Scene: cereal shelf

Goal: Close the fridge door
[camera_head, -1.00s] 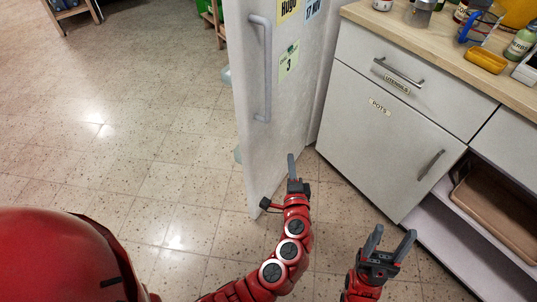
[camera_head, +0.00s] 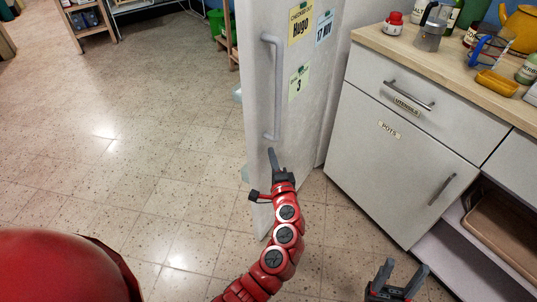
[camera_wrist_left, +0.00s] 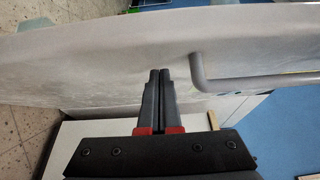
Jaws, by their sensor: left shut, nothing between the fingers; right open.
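The white fridge door (camera_head: 296,130) stands open in the head view, seen at a steep angle, with a grey vertical handle (camera_head: 271,88) and paper notes on its face. My left gripper (camera_head: 273,160) is shut and empty. It is in front of the door's lower part, just below the handle's lower end. In the left wrist view, its closed fingertips (camera_wrist_left: 160,72) point at the door panel (camera_wrist_left: 110,65) beside the handle's end (camera_wrist_left: 197,70). I cannot tell whether they touch the panel. My right gripper (camera_head: 397,275) is open and empty at the bottom of the head view.
A white cabinet (camera_head: 385,150) with a wooden counter (camera_head: 470,78) stands right of the door, carrying a moka pot, bottles and a yellow teapot. An open shelf with a brown tray (camera_head: 505,225) is at the lower right. The tiled floor (camera_head: 150,130) on the left is clear.

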